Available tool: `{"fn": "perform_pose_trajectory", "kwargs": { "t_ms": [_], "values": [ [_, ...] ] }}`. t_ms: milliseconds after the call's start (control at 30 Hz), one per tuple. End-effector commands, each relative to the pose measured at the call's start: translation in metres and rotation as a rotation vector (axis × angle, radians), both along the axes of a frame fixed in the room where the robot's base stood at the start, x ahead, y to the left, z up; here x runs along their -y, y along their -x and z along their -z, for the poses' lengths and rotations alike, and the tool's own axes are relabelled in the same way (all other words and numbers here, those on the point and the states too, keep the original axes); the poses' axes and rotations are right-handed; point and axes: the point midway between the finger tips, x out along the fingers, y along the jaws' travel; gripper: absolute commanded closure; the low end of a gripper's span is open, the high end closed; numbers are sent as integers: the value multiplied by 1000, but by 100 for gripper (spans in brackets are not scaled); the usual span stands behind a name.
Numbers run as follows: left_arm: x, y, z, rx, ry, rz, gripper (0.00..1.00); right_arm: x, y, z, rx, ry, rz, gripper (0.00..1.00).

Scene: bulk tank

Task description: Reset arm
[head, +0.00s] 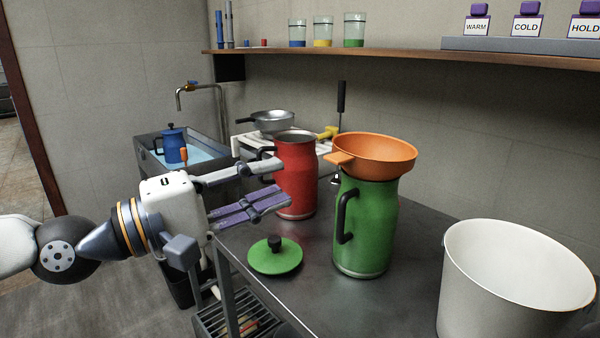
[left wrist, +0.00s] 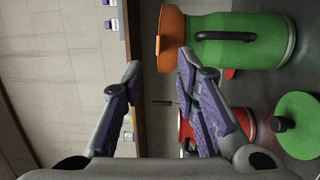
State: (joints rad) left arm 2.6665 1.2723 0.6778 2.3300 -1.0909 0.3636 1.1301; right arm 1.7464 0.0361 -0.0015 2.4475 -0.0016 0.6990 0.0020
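My left gripper (head: 262,182) comes in from the left, with its fingers apart and nothing between them. It hangs in the air at the table's left side, in front of the red can and left of the green can. The left wrist view also shows its two spread fingers (left wrist: 158,80). The green can (head: 366,225) stands upright on the dark table (head: 330,300) with an orange funnel (head: 385,150) on its mouth. The green lid (head: 275,260) lies on the table left of the can. The red can (head: 297,180) stands behind, open at the top. My right gripper is not in view.
A large white pot (head: 505,285) stands at the table's right front. A sink (head: 190,150) with a blue can (head: 172,146) is at the back left. A wall shelf (head: 400,55) holds jars and labelled WARM, COLD and HOLD blocks. Bare tabletop lies between lid and pot.

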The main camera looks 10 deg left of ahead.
Motion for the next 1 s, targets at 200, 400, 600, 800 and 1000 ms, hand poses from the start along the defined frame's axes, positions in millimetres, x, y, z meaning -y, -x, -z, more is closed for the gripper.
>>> {"fn": "perform_pose_trajectory", "kwargs": {
  "t_ms": [200,400,600,800,1000],
  "values": [
    [38,20,96,-202,-154,65,72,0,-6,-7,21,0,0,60],
    [58,106,254,-513,-486,178,72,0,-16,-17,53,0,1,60],
    [14,253,374,-757,-950,381,72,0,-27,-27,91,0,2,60],
    [-60,361,411,-832,-1366,625,72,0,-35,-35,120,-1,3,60],
    [-86,387,414,-832,-1494,712,72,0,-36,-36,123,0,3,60]
  ]
}}
